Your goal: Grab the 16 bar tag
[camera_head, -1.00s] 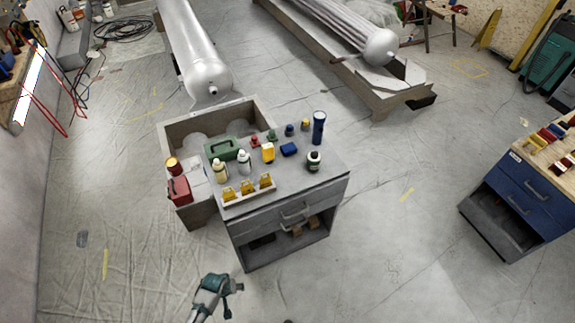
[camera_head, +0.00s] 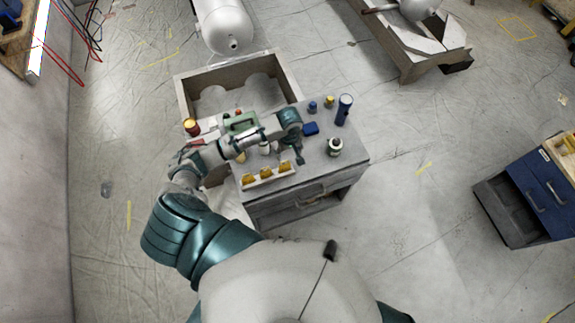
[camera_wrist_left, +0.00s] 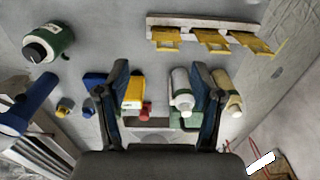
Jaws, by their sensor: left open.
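Several yellow tags hang in a row on a pale rack (camera_head: 268,180) at the front edge of the grey cabinet top. In the head view they are the left tag (camera_head: 248,179), the middle tag (camera_head: 267,173) and the right tag (camera_head: 285,167). They also show at the top of the wrist view as a left (camera_wrist_left: 165,40), a middle (camera_wrist_left: 212,42) and a right tag (camera_wrist_left: 252,45). No marking is readable, so I cannot tell which is 16 bar. My left gripper (camera_head: 299,158) is open and empty above the cabinet top, near the right tag. My right gripper is out of view.
A white-capped bottle (camera_wrist_left: 181,90) and a yellow item (camera_wrist_left: 133,92) stand beyond my open fingers. A dark green bottle (camera_head: 335,147), blue flashlight (camera_head: 344,109) and blue block (camera_head: 310,128) stand to the right. A green case (camera_head: 240,124) is behind my forearm.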

